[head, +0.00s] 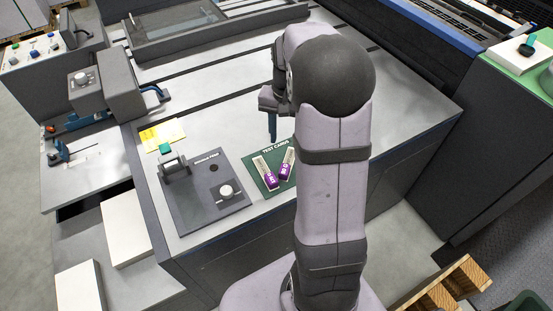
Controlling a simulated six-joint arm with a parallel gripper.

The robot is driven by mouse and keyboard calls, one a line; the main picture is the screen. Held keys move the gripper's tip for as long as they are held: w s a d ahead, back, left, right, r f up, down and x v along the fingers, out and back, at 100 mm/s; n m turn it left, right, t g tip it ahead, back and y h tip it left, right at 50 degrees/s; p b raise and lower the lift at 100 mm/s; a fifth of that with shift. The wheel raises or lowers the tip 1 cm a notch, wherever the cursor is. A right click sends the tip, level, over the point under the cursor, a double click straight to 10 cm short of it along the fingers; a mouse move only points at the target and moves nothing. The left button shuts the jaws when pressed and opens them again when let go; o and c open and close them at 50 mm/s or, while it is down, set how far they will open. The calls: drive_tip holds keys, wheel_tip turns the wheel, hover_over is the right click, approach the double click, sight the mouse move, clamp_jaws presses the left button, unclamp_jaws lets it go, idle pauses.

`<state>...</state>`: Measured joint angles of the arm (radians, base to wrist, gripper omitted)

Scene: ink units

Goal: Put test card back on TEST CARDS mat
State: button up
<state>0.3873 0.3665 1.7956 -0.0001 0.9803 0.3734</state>
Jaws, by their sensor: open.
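The dark green TEST CARDS mat (273,188) lies on the pale worktop, partly covered on its right by my arm. Two pale test cards with purple ends lie on it or over it: a left card (264,170) and a right card (287,165). They lean toward each other at their near ends; I cannot tell whether they touch. My gripper (272,138) points down at the far side of the mat, apart from the cards in the picture. It is open, and no card shows in it. Only one finger shows clearly; the rest is hidden by my arm.
A dark grey panel (235,183) with a knob and a small green-topped device (172,163) stands left of the mat. A yellow note (160,135) lies behind it. White stacks (125,228) lie lower left. The worktop (220,125) behind the mat is mostly clear.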

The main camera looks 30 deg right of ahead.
drive_tip(key=s+a+f+n, duration=0.3)
drive_tip(key=s+a+n, duration=0.5)
drive_tip(key=s+a, duration=0.7)
drive_tip(key=shift+s+a+n, duration=0.25)
drive_tip(key=shift+s+n, duration=0.15)
drive_tip(key=shift+s, duration=0.1)
